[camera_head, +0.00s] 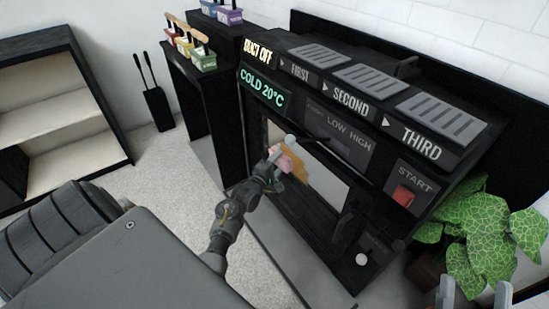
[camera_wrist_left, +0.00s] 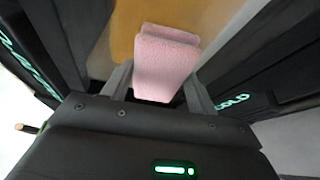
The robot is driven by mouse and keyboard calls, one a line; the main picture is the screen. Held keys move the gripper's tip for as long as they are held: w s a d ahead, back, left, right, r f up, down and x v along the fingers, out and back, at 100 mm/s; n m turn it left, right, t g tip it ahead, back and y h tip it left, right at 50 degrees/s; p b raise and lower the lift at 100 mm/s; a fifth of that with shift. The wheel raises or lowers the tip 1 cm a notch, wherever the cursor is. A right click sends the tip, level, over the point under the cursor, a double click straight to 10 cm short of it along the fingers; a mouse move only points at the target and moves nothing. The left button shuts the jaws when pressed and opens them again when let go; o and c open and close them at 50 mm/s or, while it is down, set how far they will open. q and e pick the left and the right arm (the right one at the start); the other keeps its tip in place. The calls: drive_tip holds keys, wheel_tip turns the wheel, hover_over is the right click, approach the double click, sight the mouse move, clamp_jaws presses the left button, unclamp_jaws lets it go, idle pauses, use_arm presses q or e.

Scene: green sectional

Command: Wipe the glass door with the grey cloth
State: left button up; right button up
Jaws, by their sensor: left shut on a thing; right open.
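A pink folded cloth (camera_head: 283,157) is held at the front of a black machine; no grey cloth is in view. My left gripper (camera_head: 274,165) is shut on it. The left wrist view shows the cloth (camera_wrist_left: 166,65) between the two fingers (camera_wrist_left: 157,88). The machine's glass door (camera_head: 325,200) is just beyond the cloth, with a brown-orange stain (camera_head: 320,179) on it. The stain also shows behind the cloth in the left wrist view (camera_wrist_left: 126,30). Whether the cloth touches the glass I cannot tell. My right gripper (camera_head: 474,293) is open and empty at the lower right.
The machine has a red start button (camera_head: 403,196) and a dark handle (camera_head: 344,226) beside the glass. A leafy plant (camera_head: 485,235) stands at its right. A dark stand with coloured containers (camera_head: 190,48) is at its left. Carpet (camera_head: 165,160) lies clear at left.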

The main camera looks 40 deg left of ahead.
sight(285, 169)
use_arm(q)
drive_tip(key=shift+d, duration=0.15)
drive_tip(key=shift+d, duration=0.1)
drive_tip(key=shift+s+d+r+p, duration=0.1)
drive_tip(key=shift+s+d+p, duration=0.15)
drive_tip(key=shift+d+p, duration=0.65)
drive_tip(key=shift+s+d, duration=0.15)
drive_tip(key=shift+d, duration=0.5)
drive_tip(key=shift+d, duration=0.1)
drive_tip(key=shift+s+d+p, duration=0.25)
drive_tip(key=shift+d+p, duration=0.6)
drive_tip(key=shift+d, duration=0.15)
drive_tip(key=shift+s+d, duration=0.15)
drive_tip(key=shift+d, duration=0.5)
drive_tip(key=shift+s+d+p, duration=0.25)
drive_tip(key=shift+d+p, duration=0.3)
drive_tip(key=shift+d, duration=0.15)
drive_tip(key=shift+s+d+p, duration=0.2)
drive_tip(key=shift+d+p, duration=0.3)
drive_tip(key=shift+d, duration=0.2)
drive_tip(key=shift+s+d, duration=0.1)
drive_tip(key=shift+d, duration=0.1)
